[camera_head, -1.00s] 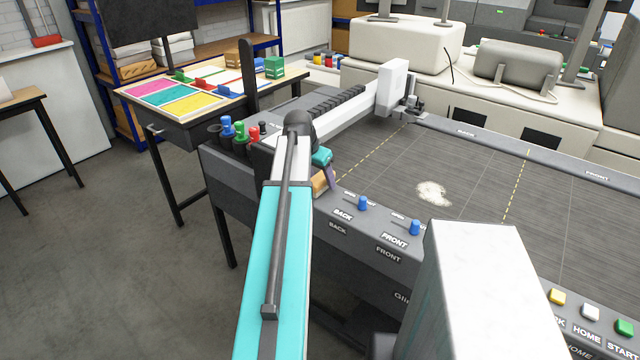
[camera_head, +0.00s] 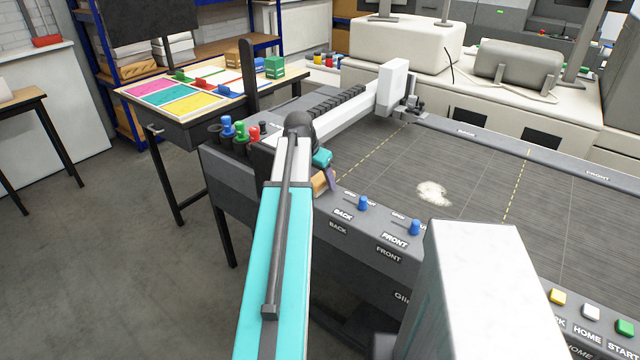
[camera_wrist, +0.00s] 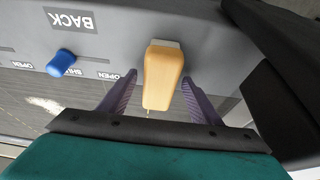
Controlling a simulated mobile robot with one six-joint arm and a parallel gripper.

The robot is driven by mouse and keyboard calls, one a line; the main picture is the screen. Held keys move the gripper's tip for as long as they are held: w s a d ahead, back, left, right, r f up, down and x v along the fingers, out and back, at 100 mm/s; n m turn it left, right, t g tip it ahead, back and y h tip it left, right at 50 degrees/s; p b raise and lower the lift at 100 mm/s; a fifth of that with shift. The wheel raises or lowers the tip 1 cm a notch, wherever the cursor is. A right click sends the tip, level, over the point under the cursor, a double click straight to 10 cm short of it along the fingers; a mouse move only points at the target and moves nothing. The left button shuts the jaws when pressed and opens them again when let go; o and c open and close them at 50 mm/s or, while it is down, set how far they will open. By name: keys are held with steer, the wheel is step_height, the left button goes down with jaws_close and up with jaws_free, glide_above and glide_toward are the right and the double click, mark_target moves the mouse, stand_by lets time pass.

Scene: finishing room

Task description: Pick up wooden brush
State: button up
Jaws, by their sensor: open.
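The wooden brush (camera_wrist: 162,76) shows in the wrist view as a light tan block with a pale strip at its far end. It lies on the grey machine edge, between the two purple fingers of my gripper (camera_wrist: 155,98). The fingers are open, with a gap on each side of the brush. In the head view a tan part of the brush (camera_head: 320,184) shows beside my arm, just below the teal wrist and a purple finger. My arm hides the rest there.
A blue knob (camera_wrist: 62,63) stands left of the brush in the wrist view, and a dark part (camera_wrist: 275,90) rises close on the right. The machine bed (camera_head: 480,180) is mostly clear apart from a white patch (camera_head: 433,194).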

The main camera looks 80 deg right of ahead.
mark_target(320, 176)
steer(key=c, duration=1.2)
steer(key=shift+r+b, duration=0.65)
steer(key=shift+r, duration=1.25)
steer(key=w+a+r+b, duration=0.1)
steer(key=w+a, duration=0.1)
steer(key=a, duration=0.5)
steer(key=w+a+b, duration=0.2)
steer(key=w+a, duration=0.1)
steer(key=a, duration=0.5)
steer(key=shift+r, duration=0.35)
steer(key=shift+w, duration=0.1)
